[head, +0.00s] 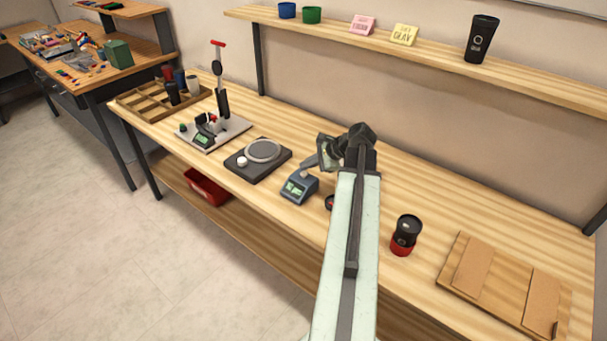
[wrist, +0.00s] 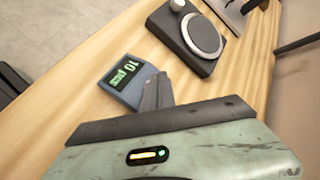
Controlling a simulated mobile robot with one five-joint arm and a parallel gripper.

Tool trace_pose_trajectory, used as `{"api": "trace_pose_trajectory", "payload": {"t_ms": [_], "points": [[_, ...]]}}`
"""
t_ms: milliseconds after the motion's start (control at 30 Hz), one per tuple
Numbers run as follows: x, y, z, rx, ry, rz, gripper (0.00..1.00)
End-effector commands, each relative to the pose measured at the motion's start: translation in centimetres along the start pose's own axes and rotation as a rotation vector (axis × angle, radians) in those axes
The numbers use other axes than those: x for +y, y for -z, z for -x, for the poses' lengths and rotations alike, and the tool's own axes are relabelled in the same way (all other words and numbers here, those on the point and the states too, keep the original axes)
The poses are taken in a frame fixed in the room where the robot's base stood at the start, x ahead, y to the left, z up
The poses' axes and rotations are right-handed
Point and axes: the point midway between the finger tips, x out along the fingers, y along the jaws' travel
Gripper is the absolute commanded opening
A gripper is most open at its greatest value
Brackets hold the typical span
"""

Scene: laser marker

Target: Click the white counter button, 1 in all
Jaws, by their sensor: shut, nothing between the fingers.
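The counter (head: 299,188) is a small blue-grey box with a lit green display, on the bench left of my arm. It also shows in the wrist view (wrist: 122,90), where the display seems to read "10 pcs". A small pale spot at the counter's back, by my fingertips, looks like the white button (head: 303,174); in the wrist view my fingers hide that part. My gripper (head: 308,164) is shut and empty, its tips over the counter's back edge. The wrist view also shows the tips (wrist: 158,84). I cannot tell whether they touch the button.
A dark scale-like unit with a round plate (head: 262,150) and white knob stands left of the counter. A lever press (head: 214,132) is further left. A black and red cup (head: 405,235) and a wooden board (head: 507,284) are to the right. A shelf (head: 430,57) runs behind.

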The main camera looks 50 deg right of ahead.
Motion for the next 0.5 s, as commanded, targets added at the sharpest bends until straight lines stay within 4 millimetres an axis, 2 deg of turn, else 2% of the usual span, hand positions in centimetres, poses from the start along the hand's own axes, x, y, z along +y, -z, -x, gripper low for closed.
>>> {"api": "trace_pose_trajectory", "payload": {"t_ms": [167, 500], "points": [[0.42, 0.43, -0.6, 0.0, 0.0, 0.0, 0.0], [0.38, 0.38, -0.54, 0.0, 0.0, 0.0, 0.0]]}}
